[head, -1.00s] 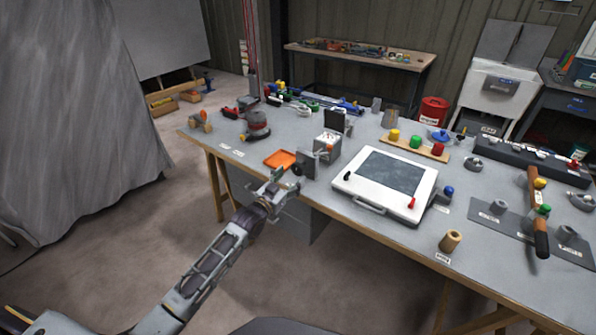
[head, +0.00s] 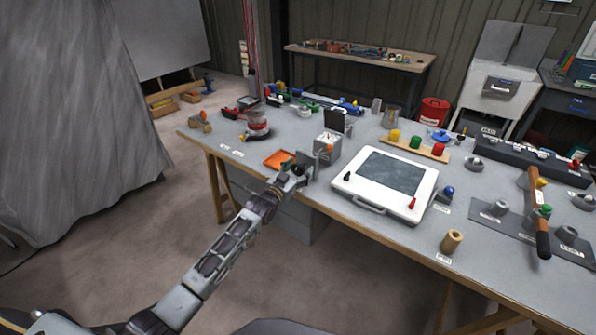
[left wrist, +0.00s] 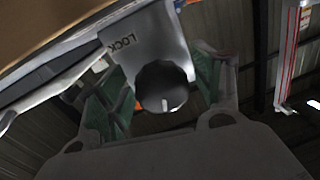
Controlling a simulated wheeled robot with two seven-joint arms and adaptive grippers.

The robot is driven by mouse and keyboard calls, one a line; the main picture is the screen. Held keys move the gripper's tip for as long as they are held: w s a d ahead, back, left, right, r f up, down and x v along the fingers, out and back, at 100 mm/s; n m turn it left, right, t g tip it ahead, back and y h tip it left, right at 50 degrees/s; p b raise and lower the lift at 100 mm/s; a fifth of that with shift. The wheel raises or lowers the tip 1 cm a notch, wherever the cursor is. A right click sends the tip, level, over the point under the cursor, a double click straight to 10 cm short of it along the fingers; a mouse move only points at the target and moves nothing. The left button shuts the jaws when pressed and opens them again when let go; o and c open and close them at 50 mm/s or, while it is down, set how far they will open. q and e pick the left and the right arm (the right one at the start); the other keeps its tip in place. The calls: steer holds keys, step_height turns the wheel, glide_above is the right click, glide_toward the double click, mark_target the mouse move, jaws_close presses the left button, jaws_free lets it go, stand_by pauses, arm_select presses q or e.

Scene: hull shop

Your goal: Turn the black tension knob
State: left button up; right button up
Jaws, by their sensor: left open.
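The black tension knob (left wrist: 163,88) shows in the left wrist view, round and dark with a small white mark, in front of a grey plate (left wrist: 150,38) lettered LOCK. My left gripper (left wrist: 158,92) is open, with one green-padded finger on each side of the knob. I cannot tell whether either finger touches it. In the head view my left gripper (head: 296,172) is at the table's front edge, beside the grey box (head: 327,148), and hides the knob there. My right gripper is in neither view.
An orange tray (head: 278,159) lies just left of the gripper. A white framed panel (head: 350,187) with a dark screen lies close on its right. A red and grey sander (head: 257,124) stands further left. The floor before the table is clear.

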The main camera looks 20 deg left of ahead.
arm_select(q)
steer(key=shift+c, duration=0.3)
steer(key=c, duration=0.9)
steer(key=shift+c, duration=0.3)
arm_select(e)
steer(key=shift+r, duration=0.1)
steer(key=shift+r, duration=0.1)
arm_select(q)
steer(key=shift+p, duration=0.35)
steer(key=shift+r+n+p, duration=0.1)
steer(key=shift+n+p, duration=0.35)
steer(key=shift+n, duration=0.05)
steer(key=shift+n+p, duration=0.5)
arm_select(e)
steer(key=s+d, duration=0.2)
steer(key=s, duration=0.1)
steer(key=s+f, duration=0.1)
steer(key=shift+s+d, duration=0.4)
